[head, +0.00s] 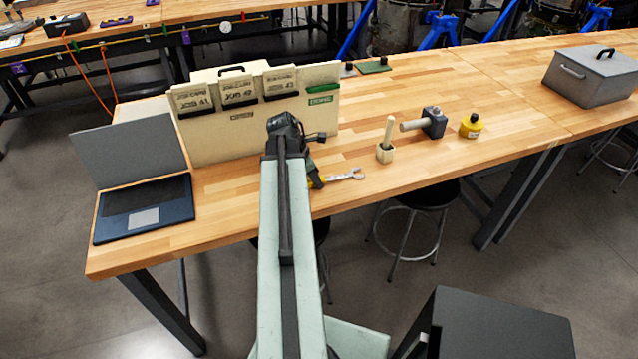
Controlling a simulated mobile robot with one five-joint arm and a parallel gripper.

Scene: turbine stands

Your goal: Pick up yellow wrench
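The wrench (345,175) lies on the wooden table, just right of the end of my arm. Its silver open jaw points right, and a short yellow part of its handle shows at the left. The rest of the handle is hidden behind my gripper (316,172). My gripper is dark and reaches down at the handle's left end. I cannot tell whether its fingers touch the wrench or whether they are open or shut.
A job card board (255,120) stands close behind my arm, with an open laptop (140,205) to the left. Bare tabletop lies between wrench and pot.

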